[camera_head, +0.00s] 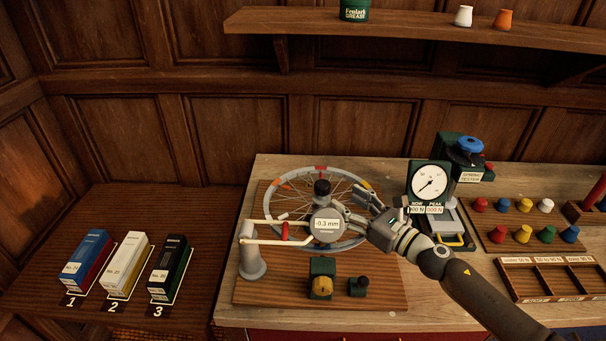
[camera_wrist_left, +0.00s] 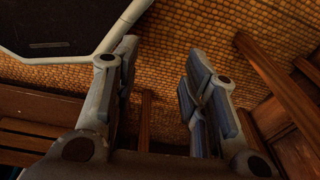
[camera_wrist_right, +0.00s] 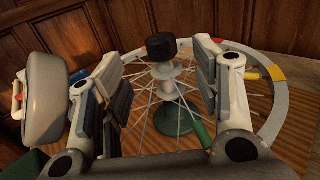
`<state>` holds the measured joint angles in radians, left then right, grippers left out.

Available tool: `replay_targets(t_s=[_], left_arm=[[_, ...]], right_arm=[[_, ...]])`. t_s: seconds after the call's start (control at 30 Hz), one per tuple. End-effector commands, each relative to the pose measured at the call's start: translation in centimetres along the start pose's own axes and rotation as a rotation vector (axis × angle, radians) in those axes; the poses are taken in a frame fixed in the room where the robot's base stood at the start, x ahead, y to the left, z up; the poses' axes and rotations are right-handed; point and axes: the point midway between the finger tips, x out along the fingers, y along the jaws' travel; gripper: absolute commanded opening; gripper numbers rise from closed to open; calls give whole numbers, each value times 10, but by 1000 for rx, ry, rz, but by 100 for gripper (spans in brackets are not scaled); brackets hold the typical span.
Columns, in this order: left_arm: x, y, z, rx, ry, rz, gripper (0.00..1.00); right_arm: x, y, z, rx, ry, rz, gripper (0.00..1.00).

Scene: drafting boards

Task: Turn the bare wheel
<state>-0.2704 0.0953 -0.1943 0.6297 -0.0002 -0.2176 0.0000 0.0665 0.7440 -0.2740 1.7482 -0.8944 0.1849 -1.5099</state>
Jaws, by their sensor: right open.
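The bare wheel (camera_head: 289,193) is a grey spoked rim with coloured marks, lying flat on a wooden board on the bench. A dark knob (camera_head: 322,187) stands at its hub; in the right wrist view the knob (camera_wrist_right: 161,45) shows between and beyond the fingers. A round gauge reading -0.3 mm (camera_head: 327,226) covers the wheel's near part. My right gripper (camera_head: 354,202) is open and empty, over the wheel's right side, its fingers towards the hub. My left gripper (camera_wrist_left: 158,90) shows only in its wrist view, open and empty, above a tiled floor.
A white-framed arm with a red grip (camera_head: 284,231) reaches from a grey post (camera_head: 252,257) to the gauge. A green block with a yellow knob (camera_head: 321,280) stands in front. A dial tester (camera_head: 430,184) stands right, beside coloured caps (camera_head: 525,205). Three boxes (camera_head: 125,264) stand on the left.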

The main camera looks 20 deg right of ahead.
Motion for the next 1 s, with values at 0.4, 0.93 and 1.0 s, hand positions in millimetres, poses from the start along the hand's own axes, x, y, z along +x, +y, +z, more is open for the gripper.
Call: replay_targets(t_s=[0.4, 0.93, 1.0], left_arm=[[-24, 35, 50, 0, -76, 43, 40], [-34, 13, 9, -3, -17, 17, 40], [-34, 14, 14, -3, -23, 18, 40]], right_arm=[[47, -1, 4, -4, 0, 0, 58], [106, 0, 0, -3, 3, 1, 58], [108, 0, -1, -4, 3, 1, 58]])
